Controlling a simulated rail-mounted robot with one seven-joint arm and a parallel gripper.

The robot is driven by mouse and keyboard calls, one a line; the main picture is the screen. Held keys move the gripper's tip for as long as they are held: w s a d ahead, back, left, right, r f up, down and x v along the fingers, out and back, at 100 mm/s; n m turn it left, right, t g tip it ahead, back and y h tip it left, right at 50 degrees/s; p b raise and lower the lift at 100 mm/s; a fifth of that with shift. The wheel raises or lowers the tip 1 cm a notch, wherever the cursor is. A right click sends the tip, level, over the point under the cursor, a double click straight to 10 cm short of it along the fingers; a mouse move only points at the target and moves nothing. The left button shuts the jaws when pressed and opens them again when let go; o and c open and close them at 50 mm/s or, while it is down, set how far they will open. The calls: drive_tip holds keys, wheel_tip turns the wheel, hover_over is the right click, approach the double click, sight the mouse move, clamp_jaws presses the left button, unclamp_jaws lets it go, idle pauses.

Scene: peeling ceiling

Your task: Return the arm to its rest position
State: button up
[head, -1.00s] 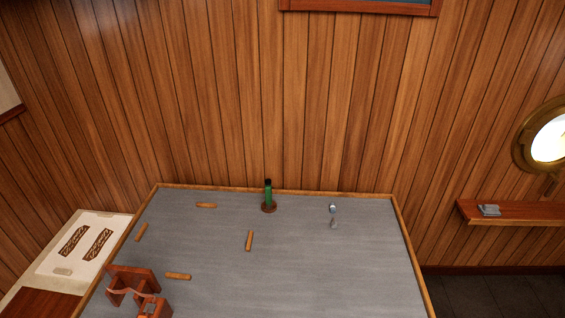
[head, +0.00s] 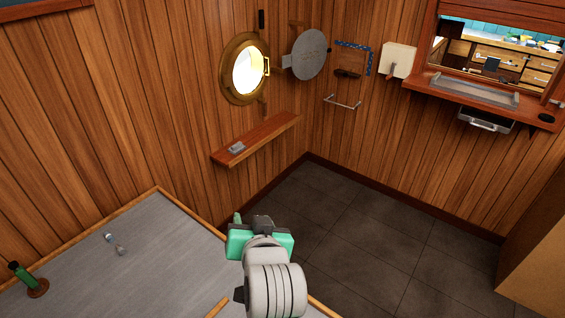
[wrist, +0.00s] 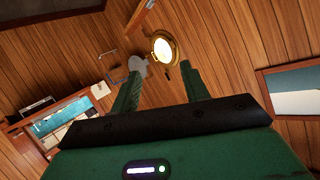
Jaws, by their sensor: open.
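My gripper shows in the wrist view (wrist: 160,92) with its two green fingers spread apart and nothing between them. In the head view my green and grey gripper (head: 240,220) is held above the right edge of the grey table (head: 165,255), pointing away toward the wall. Its fingertips are partly hidden behind its green body there. No object touches it.
A wooden shelf (head: 255,140) is below the porthole (head: 245,70). Dark floor tiles (head: 370,220) lie clear at right.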

drive_tip(key=s+d+r+t+h, duration=0.15)
drive_tip(key=s+r+t, duration=0.25)
drive_tip(key=s+r, duration=0.5)
drive_tip(key=s+d+r+t+h, duration=0.1)
drive_tip(key=s+d+r+t, duration=0.25)
drive_tip(key=r, duration=0.95)
drive_tip(key=s+d+r+t+h, duration=0.15)
drive_tip(key=s+r+t, duration=0.25)
drive_tip(key=s+r, duration=0.45)
wheel_tip(320, 180, up, 21)
drive_tip(key=p, duration=1.8)
drive_tip(key=shift+w+d+r+t, duration=0.15)
drive_tip(key=shift+w+d+t, duration=0.1)
drive_tip(key=shift+d+t, duration=0.1)
